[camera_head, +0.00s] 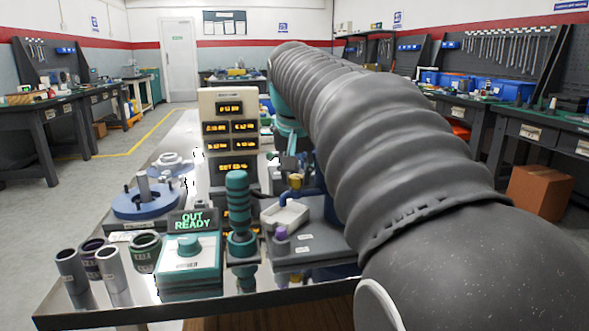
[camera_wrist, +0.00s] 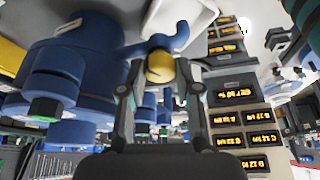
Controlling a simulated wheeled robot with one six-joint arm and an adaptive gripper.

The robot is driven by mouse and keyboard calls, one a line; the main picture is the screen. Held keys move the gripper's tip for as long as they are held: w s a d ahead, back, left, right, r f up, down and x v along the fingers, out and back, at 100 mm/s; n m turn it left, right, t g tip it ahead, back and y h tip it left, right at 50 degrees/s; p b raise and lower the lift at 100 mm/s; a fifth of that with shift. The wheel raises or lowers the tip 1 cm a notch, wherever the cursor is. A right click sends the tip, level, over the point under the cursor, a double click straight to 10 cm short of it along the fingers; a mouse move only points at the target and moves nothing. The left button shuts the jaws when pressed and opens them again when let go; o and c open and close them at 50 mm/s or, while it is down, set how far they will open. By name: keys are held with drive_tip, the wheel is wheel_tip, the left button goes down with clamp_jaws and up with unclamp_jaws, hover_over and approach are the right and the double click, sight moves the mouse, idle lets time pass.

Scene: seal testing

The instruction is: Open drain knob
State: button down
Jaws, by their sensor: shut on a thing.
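The drain knob looks to be the yellow knob (camera_head: 296,181) on a blue pipe above a small white tray (camera_head: 284,216), right of the display tower. In the wrist view the yellow knob (camera_wrist: 160,67) sits between the two fingertips of my gripper (camera_wrist: 160,78), in front of a curved blue pipe (camera_wrist: 158,43). My gripper is shut on this knob. The knob's turn angle cannot be told.
A display tower (camera_head: 230,130) with orange readouts stands just left of the knob.

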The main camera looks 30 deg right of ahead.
drive_tip(key=n+y+p, duration=0.1)
drive_tip(key=n, duration=0.2)
drive_tip(key=n+y+p, duration=0.1)
drive_tip(key=n, duration=0.2)
drive_tip(key=shift+d+y, duration=0.2)
drive_tip(key=shift+y, duration=0.1)
drive_tip(key=n+y, duration=0.1)
drive_tip(key=n, duration=0.2)
drive_tip(key=n+p, duration=0.1)
drive_tip(key=n, duration=0.1)
drive_tip(key=shift+n+y, duration=0.4)
drive_tip(key=c, duration=0.8)
unclamp_jaws()
drive_tip(key=v, duration=1.2)
drive_tip(key=shift+d, duration=0.15)
